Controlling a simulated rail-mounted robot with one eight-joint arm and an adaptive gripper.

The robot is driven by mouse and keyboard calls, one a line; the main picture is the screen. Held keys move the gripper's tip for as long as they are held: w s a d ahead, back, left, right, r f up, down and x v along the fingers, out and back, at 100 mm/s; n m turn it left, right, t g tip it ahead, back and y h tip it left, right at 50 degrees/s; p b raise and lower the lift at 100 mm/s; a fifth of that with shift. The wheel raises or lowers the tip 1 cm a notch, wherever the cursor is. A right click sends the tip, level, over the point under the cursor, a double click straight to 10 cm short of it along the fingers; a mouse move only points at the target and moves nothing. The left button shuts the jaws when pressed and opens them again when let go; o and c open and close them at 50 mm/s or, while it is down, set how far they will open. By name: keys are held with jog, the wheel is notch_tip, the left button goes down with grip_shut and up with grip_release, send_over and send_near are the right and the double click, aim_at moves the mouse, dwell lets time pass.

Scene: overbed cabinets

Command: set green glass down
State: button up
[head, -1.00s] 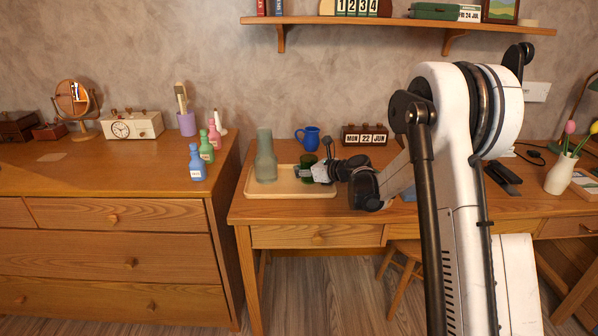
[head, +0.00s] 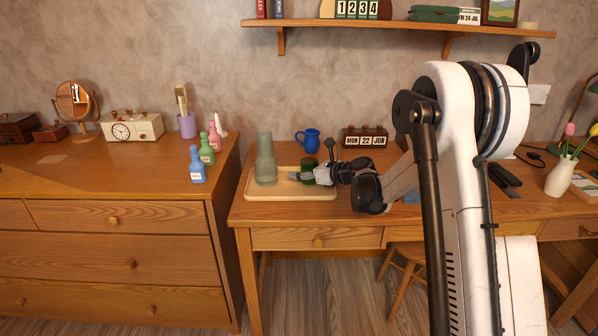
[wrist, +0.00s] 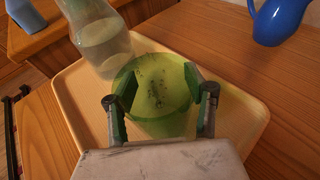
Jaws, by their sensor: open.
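The green glass (wrist: 154,90) stands upright on the wooden tray (wrist: 239,116), next to a clear greenish carafe (wrist: 98,38). In the head view the green glass (head: 308,165) shows partly behind my gripper (head: 304,176), and the tray (head: 262,197) lies at the left end of the desk. In the wrist view my gripper (wrist: 160,108) is open, with one finger on each side of the glass. I cannot tell whether the fingers touch it.
A blue jug (head: 308,140) stands behind the tray, with a calendar block (head: 364,138) to its right. Small bottles, among them a blue one (head: 197,165), stand on the dresser to the left. A shelf (head: 390,25) hangs above.

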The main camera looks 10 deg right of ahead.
jog(key=p+v, duration=0.2)
jog(key=v, duration=0.9)
jog(key=s+a+r+n+g+h, duration=0.2)
jog(key=s+a+r+n, duration=0.25)
jog(key=s+n, duration=0.4)
jog(key=s+a+r+n+g+h, duration=0.1)
jog(key=s+a+r+n+h, duration=0.3)
jog(key=s, duration=0.7)
jog(key=s+d+f+n+g+h, duration=0.1)
jog(key=s+d+n+h, duration=0.2)
jog(key=s+n, duration=1.2)
jog(key=s, duration=0.7)
jog(key=shift+s, duration=0.4)
jog(key=shift+d+f+n, duration=0.1)
jog(key=shift+n, duration=0.15)
